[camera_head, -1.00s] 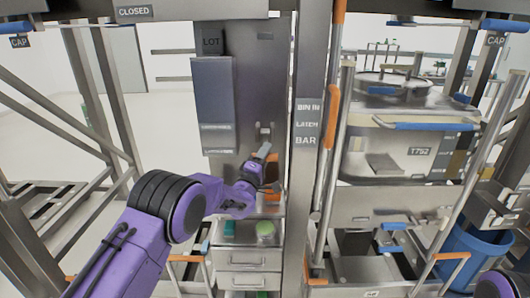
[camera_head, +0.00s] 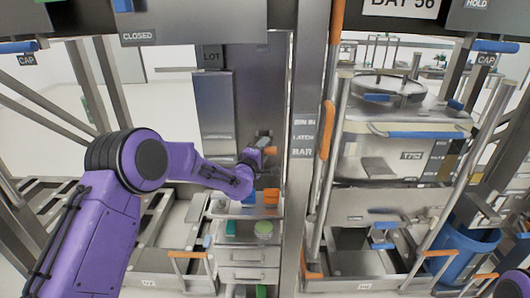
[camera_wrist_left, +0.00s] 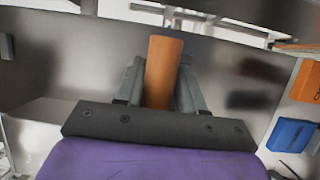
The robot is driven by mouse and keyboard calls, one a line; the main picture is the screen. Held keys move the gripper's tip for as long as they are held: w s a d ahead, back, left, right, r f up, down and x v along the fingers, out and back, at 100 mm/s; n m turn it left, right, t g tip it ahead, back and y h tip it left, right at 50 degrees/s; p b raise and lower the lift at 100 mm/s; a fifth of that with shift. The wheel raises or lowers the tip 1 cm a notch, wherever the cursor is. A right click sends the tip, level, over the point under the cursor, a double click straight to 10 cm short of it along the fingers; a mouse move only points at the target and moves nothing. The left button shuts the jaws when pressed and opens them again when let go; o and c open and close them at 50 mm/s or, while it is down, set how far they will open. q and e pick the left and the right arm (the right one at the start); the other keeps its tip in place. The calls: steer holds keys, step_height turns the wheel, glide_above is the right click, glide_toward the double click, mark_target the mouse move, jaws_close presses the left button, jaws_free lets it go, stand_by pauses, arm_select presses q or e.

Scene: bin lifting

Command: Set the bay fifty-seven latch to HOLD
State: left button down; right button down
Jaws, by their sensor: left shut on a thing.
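My left gripper (camera_head: 266,154) is in front of the grey panel left of the central post. In the left wrist view its two grey fingers (camera_wrist_left: 160,85) are shut on an upright orange cylindrical grip (camera_wrist_left: 163,58). The orange grip also shows as a small end in the head view (camera_head: 270,149). I cannot tell whether this grip is the bay fifty-seven latch. A HOLD sign (camera_head: 477,4) is at the top right and a BAY 56 sign (camera_head: 402,6) beside it. No bay fifty-seven sign is readable. My right gripper is out of view.
The post (camera_head: 305,100) carries "LATCH BAR" labels and an orange-handled rod (camera_head: 327,130). A CLOSED sign (camera_head: 138,36) is at upper left. A lidded bin (camera_head: 395,150) and a blue bucket (camera_head: 462,260) are right.

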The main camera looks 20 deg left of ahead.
arm_select(q)
steer(key=shift+w+a+r, duration=0.1)
steer(key=shift+w+r, duration=0.05)
steer(key=shift+r, duration=0.7)
steer(key=shift+w+a+r, duration=0.1)
steer(key=shift+r, duration=0.7)
steer(key=c, duration=0.8)
jaws_free()
steer(key=shift+c, duration=0.2)
steer(key=shift+w+f, duration=0.15)
steer(key=shift+f, duration=0.15)
steer(key=s+f+b, duration=0.1)
steer(key=s+b, duration=0.3)
steer(key=s, duration=0.6)
steer(key=shift+s, duration=0.3)
steer(key=shift+a, duration=0.1)
